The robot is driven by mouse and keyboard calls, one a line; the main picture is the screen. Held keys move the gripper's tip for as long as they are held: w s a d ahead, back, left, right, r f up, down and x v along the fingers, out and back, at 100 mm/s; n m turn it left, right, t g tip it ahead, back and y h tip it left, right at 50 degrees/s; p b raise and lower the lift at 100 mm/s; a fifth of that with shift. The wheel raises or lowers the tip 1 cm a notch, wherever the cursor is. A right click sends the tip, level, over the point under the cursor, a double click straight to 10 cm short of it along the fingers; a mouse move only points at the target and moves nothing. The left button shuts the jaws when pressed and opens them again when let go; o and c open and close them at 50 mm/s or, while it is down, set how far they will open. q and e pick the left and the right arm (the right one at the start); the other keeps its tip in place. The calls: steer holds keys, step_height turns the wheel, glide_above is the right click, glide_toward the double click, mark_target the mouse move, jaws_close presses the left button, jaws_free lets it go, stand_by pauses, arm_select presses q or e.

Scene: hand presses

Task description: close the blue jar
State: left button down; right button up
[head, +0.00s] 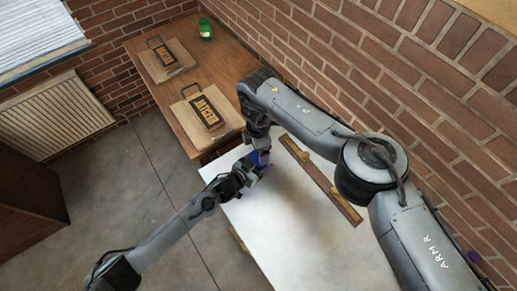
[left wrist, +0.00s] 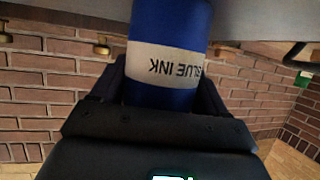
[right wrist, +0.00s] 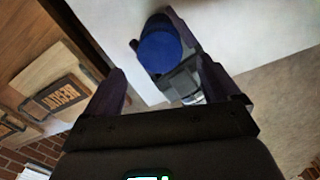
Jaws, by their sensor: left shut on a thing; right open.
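A wooden bench (head: 150,88) at the back holds two boards with dark lettered plates (head: 208,113) and a green jar (head: 205,29). A wooden rail (head: 322,182) lies along the right of the white table (head: 300,250). A brick wall stands behind.

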steer(key=shift+c, duration=0.4)
steer(key=shift+w+d+n, duration=0.15)
steer(key=shift+n, duration=0.45)
steer(key=w+d+r+n+t+h, duration=0.1)
steer(key=w+d+n+t+h, duration=0.15)
steer(key=w+n, duration=0.2)
steer(key=w+a+r+n+t, duration=0.25)
steer(key=a+r, duration=0.25)
steer(key=r, duration=0.3)
steer(key=w+a+r+n+t, duration=0.2)
steer(key=a+r+n+t, duration=0.15)
steer(key=r, duration=0.55)
steer(key=s+d+f+m+g, duration=0.1)
steer(key=s+d+f+g, duration=0.1)
steer(key=f, duration=0.3)
steer(key=s+d+f+m+g+y, duration=0.1)
steer(key=s+d+f+g, duration=0.1)
steer(key=s+f+g, duration=0.1)
steer(key=s+d+f+m+g+y, duration=0.1)
steer(key=s+d+f+m+g, duration=0.1)
steer(key=f, duration=0.5)
steer(key=shift+s+g+y, duration=0.25)
steer(key=shift+s+g, duration=0.5)
steer(key=shift+s, duration=0.4)
